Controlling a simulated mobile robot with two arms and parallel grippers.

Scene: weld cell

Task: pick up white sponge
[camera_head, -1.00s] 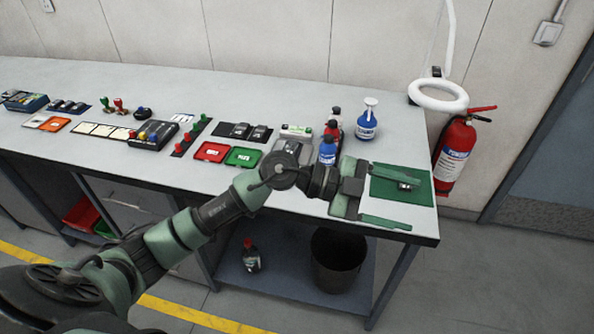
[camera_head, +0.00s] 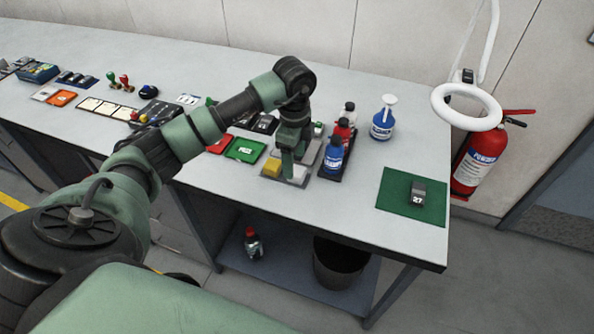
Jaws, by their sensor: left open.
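My left gripper (camera_head: 289,167) points straight down over a grey tray (camera_head: 284,182) on the workbench, with its jaws open. A white block (camera_head: 299,174), which looks like the white sponge, lies in the tray at the fingers and is partly hidden by them. A yellow sponge (camera_head: 272,167) lies in the tray just left of the fingers. I cannot tell whether the fingers touch the white block. My right gripper is not in view.
Blue (camera_head: 332,157), red and white-labelled bottles stand close right of the gripper. A blue spray bottle (camera_head: 382,125) stands behind them. A green mat (camera_head: 398,193) with a black device is at the right. Green (camera_head: 245,149) and red trays lie left. The front bench surface is clear.

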